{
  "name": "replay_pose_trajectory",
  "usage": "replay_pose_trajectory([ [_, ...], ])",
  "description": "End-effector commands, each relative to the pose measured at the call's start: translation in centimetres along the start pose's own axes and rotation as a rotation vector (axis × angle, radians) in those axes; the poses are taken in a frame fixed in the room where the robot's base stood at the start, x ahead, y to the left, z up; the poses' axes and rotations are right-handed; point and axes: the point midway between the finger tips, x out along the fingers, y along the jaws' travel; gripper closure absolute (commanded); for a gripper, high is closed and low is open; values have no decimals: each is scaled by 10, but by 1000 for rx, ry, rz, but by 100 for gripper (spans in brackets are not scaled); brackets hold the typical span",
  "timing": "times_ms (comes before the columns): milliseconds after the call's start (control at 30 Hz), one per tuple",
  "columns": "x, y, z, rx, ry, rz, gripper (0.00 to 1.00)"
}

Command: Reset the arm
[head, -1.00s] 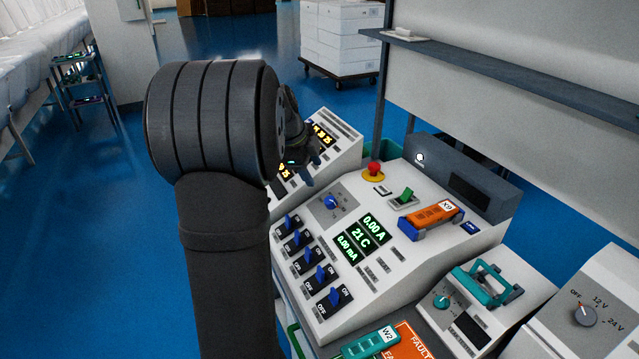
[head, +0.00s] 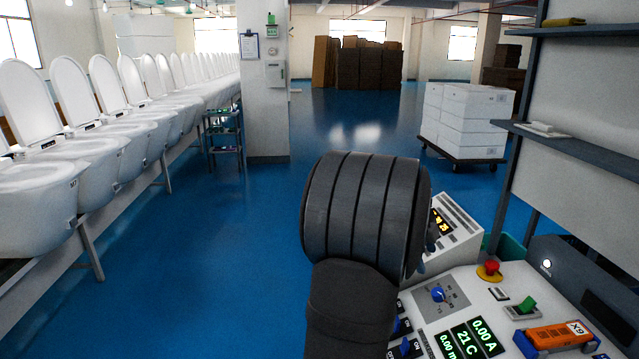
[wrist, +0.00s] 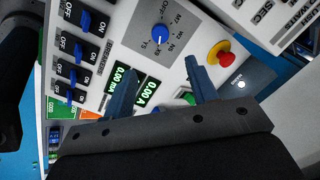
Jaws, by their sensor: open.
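My arm (head: 352,290) rises at the lower middle of the head view, in front of the left edge of the test console (head: 462,290). Its thick dark joint hides most of my gripper there. In the wrist view my gripper (wrist: 160,66) is open, its two blue fingers apart with nothing between them. Behind the fingers is the console face, with a blue rotary knob (wrist: 160,35), green displays (wrist: 133,88) and a red stop button (wrist: 218,54). The gripper appears above the panel; I cannot tell the exact gap.
An orange X9 module (head: 556,338) sits on the console at right, near a green switch (head: 526,305). A shelf rack (head: 575,145) stands behind. A row of toilets (head: 75,175) lines the left. Blue floor (head: 220,260) between is clear.

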Motion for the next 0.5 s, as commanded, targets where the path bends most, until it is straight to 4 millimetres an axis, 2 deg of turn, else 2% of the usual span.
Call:
replay_pose_trajectory([
  [100, 26, 1, 0, -1, 2, 5, 47],
  [500, 104, 1, 0, 0, 1, 3, 47],
])
